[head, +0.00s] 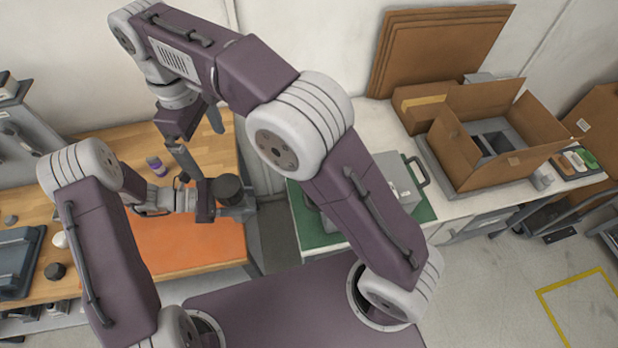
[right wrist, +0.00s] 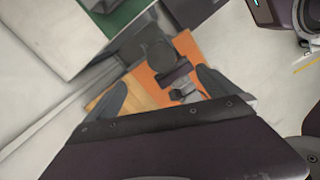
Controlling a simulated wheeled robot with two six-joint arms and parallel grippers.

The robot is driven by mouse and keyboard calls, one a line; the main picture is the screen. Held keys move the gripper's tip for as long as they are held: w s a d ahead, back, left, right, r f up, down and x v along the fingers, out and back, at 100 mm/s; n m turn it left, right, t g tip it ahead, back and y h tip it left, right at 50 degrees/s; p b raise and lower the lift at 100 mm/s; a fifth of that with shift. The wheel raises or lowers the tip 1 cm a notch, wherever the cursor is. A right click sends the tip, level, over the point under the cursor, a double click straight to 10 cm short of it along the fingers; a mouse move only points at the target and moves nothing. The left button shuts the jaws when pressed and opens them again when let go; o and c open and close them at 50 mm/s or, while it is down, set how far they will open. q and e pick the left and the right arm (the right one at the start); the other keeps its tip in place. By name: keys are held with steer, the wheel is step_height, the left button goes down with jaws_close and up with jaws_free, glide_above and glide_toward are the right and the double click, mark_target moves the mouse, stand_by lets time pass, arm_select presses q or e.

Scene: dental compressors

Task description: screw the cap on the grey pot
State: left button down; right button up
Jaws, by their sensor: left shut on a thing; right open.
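The grey pot (head: 228,188) is a dark grey, round, upright body above the near right corner of the orange mat. My left gripper (head: 222,207) is shut on it from the left. The pot also shows in the right wrist view (right wrist: 157,50), beyond my fingers. My right gripper (head: 208,150) is open and empty, pointing down just above and to the left of the pot; its two fingers show in the right wrist view (right wrist: 163,88). I cannot tell whether a cap sits on the pot. A small black round piece (head: 55,271), possibly the cap, lies on the bench at the left.
The orange mat (head: 190,248) lies on the wooden bench (head: 130,142). A purple-banded bottle (head: 156,165) stands behind it. A dark tray (head: 18,262) is at the far left. At the right, a grey case stands on a green mat (head: 312,232), near an open cardboard box (head: 465,165).

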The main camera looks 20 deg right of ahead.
steer(key=d+f+m, duration=0.3)
steer(key=d+f, duration=0.2)
steer(key=d, duration=0.2)
steer(key=d+f+m, duration=0.4)
steer(key=d, duration=0.4)
arm_select(q)
steer(key=shift+d, duration=0.1)
arm_select(e)
steer(key=s+d+f+m+t, duration=0.1)
steer(key=s+d+f+m, duration=0.4)
steer(key=s+d+f, duration=0.3)
steer(key=s+d, duration=0.2)
steer(key=s, duration=0.1)
steer(key=shift+s+m+y, duration=0.2)
steer(key=shift+m+y, duration=0.1)
steer(key=shift+m, duration=0.1)
